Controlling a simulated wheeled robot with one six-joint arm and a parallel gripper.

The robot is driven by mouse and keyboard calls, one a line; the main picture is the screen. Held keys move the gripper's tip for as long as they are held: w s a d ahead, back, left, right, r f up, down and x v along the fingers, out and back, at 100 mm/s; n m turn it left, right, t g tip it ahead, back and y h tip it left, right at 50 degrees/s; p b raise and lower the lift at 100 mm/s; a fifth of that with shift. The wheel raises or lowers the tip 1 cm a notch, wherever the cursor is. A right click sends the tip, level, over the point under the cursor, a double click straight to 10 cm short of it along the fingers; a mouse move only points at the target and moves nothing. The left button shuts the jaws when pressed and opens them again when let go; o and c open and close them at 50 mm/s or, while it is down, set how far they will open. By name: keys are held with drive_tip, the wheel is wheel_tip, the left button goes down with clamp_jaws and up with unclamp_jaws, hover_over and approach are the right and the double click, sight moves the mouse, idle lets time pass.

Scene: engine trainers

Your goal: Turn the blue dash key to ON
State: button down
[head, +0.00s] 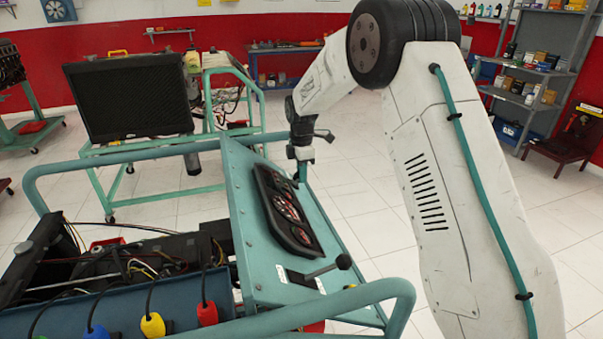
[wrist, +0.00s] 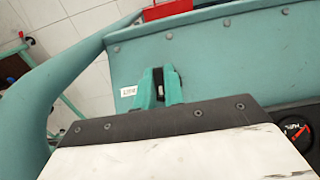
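My gripper (head: 302,171) points down at the far end of the sloping teal dash panel (head: 262,265). In the wrist view the teal fingers of my gripper (wrist: 158,90) stand close together over the panel, with a narrow dark gap between them and a small pale spot in it. A small white label (wrist: 128,91) lies just left of the fingers. The blue dash key cannot be made out in either view; the fingers and wrist cover that part of the panel. Whether the fingers hold or touch it cannot be told.
A black instrument cluster (head: 288,212) sits mid-panel, and a gauge (wrist: 295,133) shows at the wrist view's right edge. Teal tube rails (head: 345,300) surround the trainer.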

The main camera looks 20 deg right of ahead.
drive_tip(key=shift+w+m+g, duration=0.1)
drive_tip(key=shift+m+g, duration=0.7)
drive_tip(key=shift+m, duration=0.1)
drive_tip(key=shift+m+g, duration=0.7)
drive_tip(key=shift+m, duration=0.1)
drive_tip(key=c, duration=1.5)
unclamp_jaws()
drive_tip(key=shift+r, duration=0.1)
drive_tip(key=v, duration=0.7)
drive_tip(key=shift+w+d+r, duration=0.1)
drive_tip(key=shift+d+r, duration=0.05)
drive_tip(key=shift+r, duration=0.15)
